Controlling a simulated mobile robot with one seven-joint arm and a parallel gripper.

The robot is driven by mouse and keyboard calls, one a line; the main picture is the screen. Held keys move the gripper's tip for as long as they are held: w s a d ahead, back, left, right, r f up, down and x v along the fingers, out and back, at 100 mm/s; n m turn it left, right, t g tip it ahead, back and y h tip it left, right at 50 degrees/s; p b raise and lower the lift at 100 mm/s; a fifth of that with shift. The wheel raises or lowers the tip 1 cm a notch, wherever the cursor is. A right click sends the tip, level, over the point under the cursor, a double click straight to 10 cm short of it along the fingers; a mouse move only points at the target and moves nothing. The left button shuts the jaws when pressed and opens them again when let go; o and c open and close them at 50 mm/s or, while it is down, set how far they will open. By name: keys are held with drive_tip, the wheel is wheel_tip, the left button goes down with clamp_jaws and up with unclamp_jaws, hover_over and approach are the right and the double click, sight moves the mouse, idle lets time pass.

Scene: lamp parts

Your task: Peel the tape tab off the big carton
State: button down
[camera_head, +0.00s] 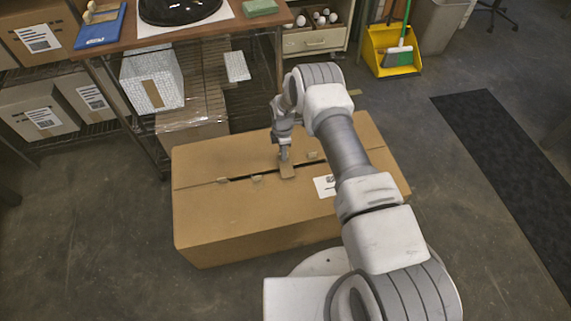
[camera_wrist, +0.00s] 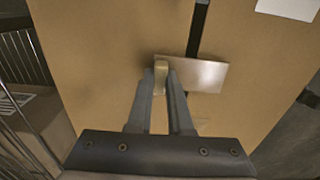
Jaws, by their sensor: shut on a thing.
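The big brown carton (camera_head: 240,215) stands on the floor in front of the shelf, with a dark gap along its top seam. A tan tape strip (camera_head: 288,172) lies across the seam. In the wrist view the carton top (camera_wrist: 100,50) fills most of the picture, and the tape strip (camera_wrist: 208,75) extends right from the fingertips over the dark seam. My gripper (camera_head: 284,157) points down at the tape. In the wrist view my gripper (camera_wrist: 161,76) is shut on the raised tan end of the tape tab. The strip's right part still lies against the carton.
A white label (camera_head: 325,186) is on the carton top, right of the tape. A wooden table (camera_head: 200,33) with shelves stands behind the carton. A yellow dustpan bin (camera_head: 388,50) and a dark mat (camera_head: 500,150) are to the right. The floor at left is clear.

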drive_tip(key=shift+r, duration=0.3)
drive_tip(key=shift+r+p, duration=1.75)
drive_tip(key=shift+r, duration=1.25)
drive_tip(key=shift+r, duration=0.1)
drive_tip(key=s+d+r+m, duration=0.2)
drive_tip(key=d+r+m, duration=0.2)
drive_tip(key=r+m, duration=0.45)
drive_tip(key=s+d+r+m, duration=0.2)
drive_tip(key=d+r+m, duration=0.25)
drive_tip(key=r, duration=0.65)
drive_tip(key=s+d+r+m, duration=0.2)
drive_tip(key=d+r+m, duration=0.1)
drive_tip(key=r+m, duration=0.55)
drive_tip(key=s+r+p, duration=0.4)
drive_tip(key=r+p, duration=0.7)
drive_tip(key=p, duration=0.1)
drive_tip(key=s+r+n+p, duration=0.1)
drive_tip(key=s+r+p, duration=0.4)
drive_tip(key=r+p, duration=0.6)
drive_tip(key=shift+s+d+r+p, duration=0.15)
drive_tip(key=shift+d+r+p, duration=0.1)
drive_tip(key=shift+p, duration=0.3)
